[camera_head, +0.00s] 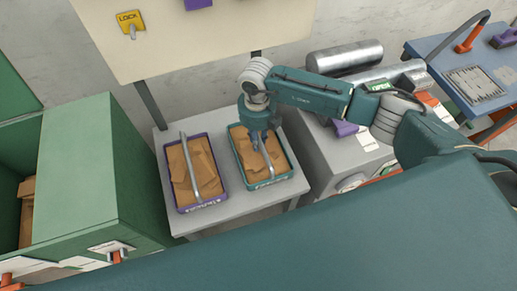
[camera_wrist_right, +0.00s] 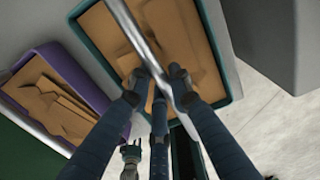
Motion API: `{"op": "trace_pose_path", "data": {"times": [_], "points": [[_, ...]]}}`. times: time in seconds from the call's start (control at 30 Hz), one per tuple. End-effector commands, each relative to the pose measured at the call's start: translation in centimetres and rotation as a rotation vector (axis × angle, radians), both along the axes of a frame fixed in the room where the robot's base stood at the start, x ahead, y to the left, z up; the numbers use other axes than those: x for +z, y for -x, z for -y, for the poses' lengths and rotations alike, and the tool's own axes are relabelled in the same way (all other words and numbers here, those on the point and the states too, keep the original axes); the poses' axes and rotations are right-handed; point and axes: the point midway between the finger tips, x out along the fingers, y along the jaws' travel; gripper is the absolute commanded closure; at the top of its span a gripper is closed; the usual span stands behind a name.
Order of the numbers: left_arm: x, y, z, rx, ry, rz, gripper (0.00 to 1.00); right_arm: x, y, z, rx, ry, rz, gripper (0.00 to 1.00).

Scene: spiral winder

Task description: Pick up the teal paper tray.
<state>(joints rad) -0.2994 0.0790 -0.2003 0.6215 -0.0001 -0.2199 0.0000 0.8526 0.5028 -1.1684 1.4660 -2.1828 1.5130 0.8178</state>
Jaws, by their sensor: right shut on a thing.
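The teal paper tray (camera_head: 272,183) stands on a small grey table in the head view. It holds brown paper pieces and has a grey bar handle (camera_wrist_right: 132,30) arching over it. My right gripper (camera_head: 257,141) reaches down over the tray from above. In the right wrist view its fingers (camera_wrist_right: 166,88) are closed around the handle, above the paper. The tray appears upright. I cannot tell whether its underside touches the table. My left gripper is not seen in the head view.
A purple tray (camera_head: 184,209) with brown paper and a grey handle sits close left on the grey table (camera_head: 240,206). A green cabinet (camera_head: 85,170) stands further left. A grey machine (camera_head: 330,165) with a metal roller (camera_head: 345,57) stands right. A blue bench (camera_head: 440,47) is far right.

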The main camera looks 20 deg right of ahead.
Motion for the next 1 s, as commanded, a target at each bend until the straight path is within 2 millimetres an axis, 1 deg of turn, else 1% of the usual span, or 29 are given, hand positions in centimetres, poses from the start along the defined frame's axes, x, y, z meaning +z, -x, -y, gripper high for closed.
{"op": "trace_pose_path", "data": {"times": [0.27, 0.37, 0.47, 0.57, 0.67, 0.9, 1.0], "points": [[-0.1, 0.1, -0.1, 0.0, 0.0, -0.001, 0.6, 0.6, -0.2, 0.0, -0.001, -0.001, 0.004, 1.0], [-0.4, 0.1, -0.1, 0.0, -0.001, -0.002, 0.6, 1.3, -0.2, -0.1, 0.0, -0.002, 0.006, 1.0], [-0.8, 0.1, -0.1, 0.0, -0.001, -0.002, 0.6, 2.6, -0.3, -0.1, 0.002, -0.003, 0.007, 1.0], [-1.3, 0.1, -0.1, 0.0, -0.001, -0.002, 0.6, 4.5, -0.3, 0.0, 0.0, -0.002, 0.009, 1.0], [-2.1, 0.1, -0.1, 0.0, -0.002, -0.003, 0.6, 7.0, -0.3, -0.1, 0.001, -0.002, 0.01, 1.0], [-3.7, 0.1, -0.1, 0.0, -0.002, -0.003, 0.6, 13.6, -0.3, 0.0, 0.001, -0.002, 0.01, 1.0], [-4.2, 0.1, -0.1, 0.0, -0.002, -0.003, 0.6, 15.8, -0.3, 0.0, 0.0, -0.002, 0.009, 1.0]]}}
